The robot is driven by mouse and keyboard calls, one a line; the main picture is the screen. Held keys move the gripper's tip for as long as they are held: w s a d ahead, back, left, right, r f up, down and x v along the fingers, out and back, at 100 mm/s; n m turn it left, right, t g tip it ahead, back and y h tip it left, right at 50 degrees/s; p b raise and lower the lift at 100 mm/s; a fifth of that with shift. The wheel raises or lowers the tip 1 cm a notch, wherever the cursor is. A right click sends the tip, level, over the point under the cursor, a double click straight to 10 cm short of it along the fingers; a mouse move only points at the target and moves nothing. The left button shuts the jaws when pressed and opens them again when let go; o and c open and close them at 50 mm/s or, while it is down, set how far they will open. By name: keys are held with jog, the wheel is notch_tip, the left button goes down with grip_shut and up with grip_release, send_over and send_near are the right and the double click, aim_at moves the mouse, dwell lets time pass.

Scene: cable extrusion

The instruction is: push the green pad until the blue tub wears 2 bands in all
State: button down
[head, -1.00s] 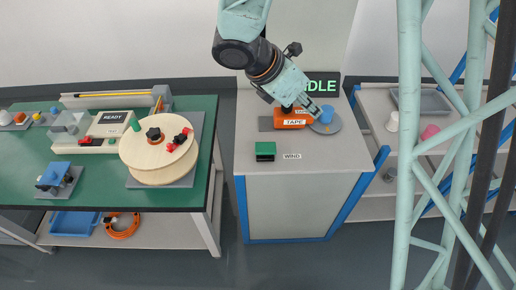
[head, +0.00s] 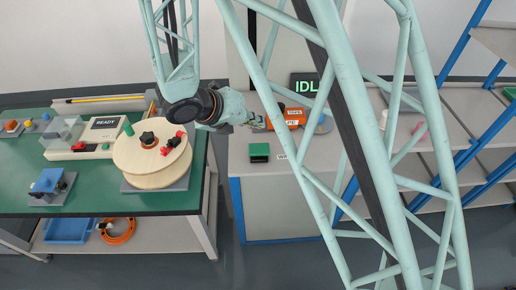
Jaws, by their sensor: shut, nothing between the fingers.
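The green pad (head: 259,152) is a dark-edged green block on the grey cabinet top, left of the WIND label. My gripper (head: 258,122) is shut and empty, above the cabinet's back left part, behind the pad in the picture and apart from it. The orange TAPE unit (head: 290,118) is just right of my gripper. The blue tub's place on the round grey plate (head: 325,124) is largely hidden by my lattice arm, so I cannot tell how many bands it wears.
The green bench (head: 95,200) on the left carries a wooden reel (head: 155,175) and a READY box (head: 104,130). Shelves with blue posts (head: 465,50) stand at right. My lattice links cross the right half.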

aim_at(257, 149)
jog(key=shift+a+f, duration=0.1)
jog(key=shift+a, duration=0.05)
jog(key=shift+f, duration=0.15)
dwell(0.4)
jog(key=shift+f+b, duration=3.5)
jog(key=shift+f, duration=0.75)
